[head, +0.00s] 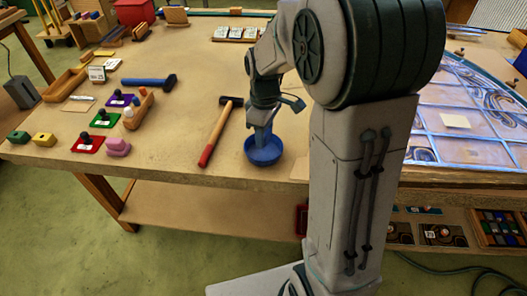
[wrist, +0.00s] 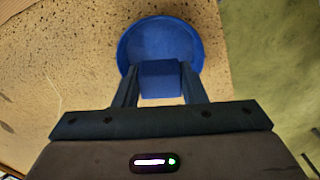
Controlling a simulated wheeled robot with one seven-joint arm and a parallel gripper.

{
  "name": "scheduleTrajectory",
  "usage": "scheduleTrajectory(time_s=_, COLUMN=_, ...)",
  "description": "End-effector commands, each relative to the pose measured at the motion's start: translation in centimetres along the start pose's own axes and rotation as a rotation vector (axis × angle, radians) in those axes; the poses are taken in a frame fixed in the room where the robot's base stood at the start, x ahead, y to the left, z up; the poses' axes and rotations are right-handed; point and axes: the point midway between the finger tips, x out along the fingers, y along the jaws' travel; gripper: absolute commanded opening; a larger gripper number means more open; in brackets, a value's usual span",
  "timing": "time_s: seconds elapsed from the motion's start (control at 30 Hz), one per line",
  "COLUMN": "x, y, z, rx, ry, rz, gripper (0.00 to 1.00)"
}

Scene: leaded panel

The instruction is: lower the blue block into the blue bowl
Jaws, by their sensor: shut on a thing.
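The blue bowl (head: 264,154) stands on the wooden table near its front edge, just left of my arm in the head view. In the wrist view the bowl (wrist: 160,38) is round and open, beyond the fingertips. My gripper (wrist: 160,82) is shut on the blue block (wrist: 160,78), which sits between the two fingers. In the head view my gripper (head: 262,128) points down over the bowl. The block (head: 262,138) shows in part there, at the bowl's opening. I cannot tell whether it touches the bowl's inside.
A hammer with a red-ended handle (head: 217,137) lies left of the bowl. A blue hammer (head: 149,81), coloured blocks and mats lie further left. The leaded panel (head: 460,110) lies to the right. Bare table (head: 180,150) surrounds the bowl's left side.

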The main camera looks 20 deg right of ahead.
Motion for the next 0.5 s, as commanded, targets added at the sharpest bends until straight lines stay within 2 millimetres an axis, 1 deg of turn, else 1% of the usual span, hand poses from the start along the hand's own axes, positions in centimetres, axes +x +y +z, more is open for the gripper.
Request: scheduleTrajectory(time_s=0.5, x=0.29, y=0.0, z=0.01, rx=0.0, ry=0.0, rz=0.0, gripper=0.16)
